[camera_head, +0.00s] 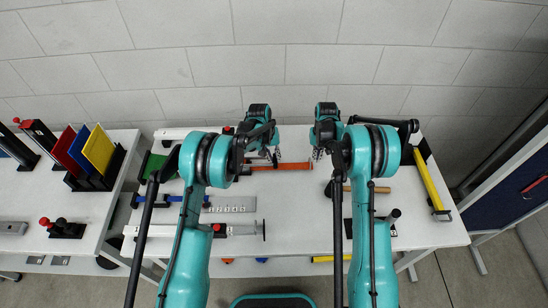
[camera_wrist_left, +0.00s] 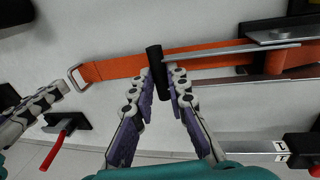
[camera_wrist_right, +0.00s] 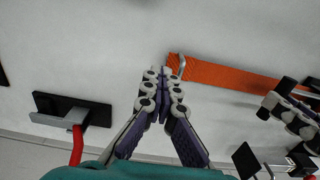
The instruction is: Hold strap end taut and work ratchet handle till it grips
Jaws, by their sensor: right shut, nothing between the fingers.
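An orange strap (camera_head: 295,166) lies across the table; it also shows in the left wrist view (camera_wrist_left: 120,68). Its free end carries a metal hook (camera_wrist_left: 76,76), also in the right wrist view (camera_wrist_right: 182,65). The ratchet has a metal bar (camera_wrist_left: 225,51) ending in a black grip (camera_wrist_left: 155,58). My left gripper (camera_wrist_left: 165,80) has the black grip between its fingertips; whether they press on it is unclear. My right gripper (camera_wrist_right: 163,78) is shut and empty, its tips close beside the hook.
A black block with a red lever (camera_wrist_left: 66,126) stands on the table near my right gripper. A yellow bar (camera_head: 428,180) lies at the table's right end. Coloured panels (camera_head: 98,148) stand on the left table. Bare table surrounds the strap's free end.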

